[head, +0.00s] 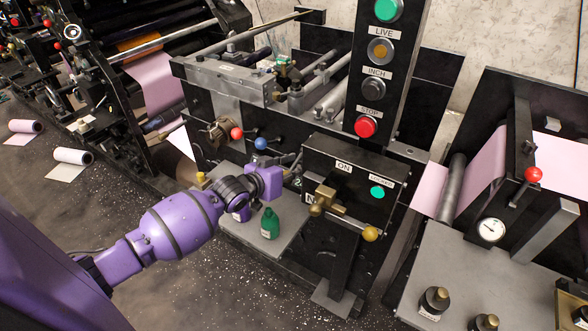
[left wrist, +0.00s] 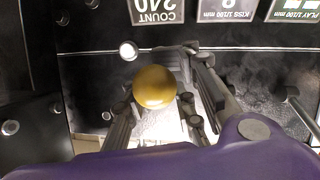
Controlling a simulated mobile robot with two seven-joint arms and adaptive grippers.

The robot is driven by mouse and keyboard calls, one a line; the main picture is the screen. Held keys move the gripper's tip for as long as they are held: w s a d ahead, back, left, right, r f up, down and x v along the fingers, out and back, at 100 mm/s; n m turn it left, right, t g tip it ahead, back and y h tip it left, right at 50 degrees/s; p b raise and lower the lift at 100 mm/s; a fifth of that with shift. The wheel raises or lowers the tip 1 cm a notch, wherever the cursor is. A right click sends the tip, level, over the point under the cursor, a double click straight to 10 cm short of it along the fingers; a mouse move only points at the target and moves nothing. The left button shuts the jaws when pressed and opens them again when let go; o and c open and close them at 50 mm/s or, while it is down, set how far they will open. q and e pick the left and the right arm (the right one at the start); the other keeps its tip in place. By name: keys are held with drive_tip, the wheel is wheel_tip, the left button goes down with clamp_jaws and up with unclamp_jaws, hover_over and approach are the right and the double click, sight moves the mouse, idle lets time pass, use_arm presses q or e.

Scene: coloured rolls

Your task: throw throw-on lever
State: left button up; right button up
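The throw-on lever (head: 346,221) is a brass-hubbed lever with a mustard ball knob (head: 370,234) on the front of the black box marked ON. It points right and slightly down. My left gripper (head: 285,172) is to the left of this box, partly hidden by its own wrist, and apart from that knob in the head view. In the left wrist view a mustard ball (left wrist: 155,87) shows between the spread fingers of my left gripper (left wrist: 163,112). I cannot tell whether it is the same knob or whether the fingers touch it. My right gripper is out of view.
A green bottle (head: 270,224) stands on the grey plate (head: 262,243) below my gripper. Red-ball (head: 237,133) and blue-ball (head: 261,143) levers are behind it. The column with the red STOP button (head: 366,126) rises behind the box. A gauge (head: 491,230) is at right.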

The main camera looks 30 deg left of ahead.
use_arm(q)
drive_tip(key=shift+o, duration=1.3)
drive_tip(key=shift+a+f, duration=0.25)
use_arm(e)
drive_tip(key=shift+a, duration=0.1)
use_arm(q)
drive_tip(key=shift+s+d+r, duration=0.1)
drive_tip(key=shift+d+r, duration=0.05)
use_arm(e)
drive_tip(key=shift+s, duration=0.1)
use_arm(q)
drive_tip(key=v, duration=1.2)
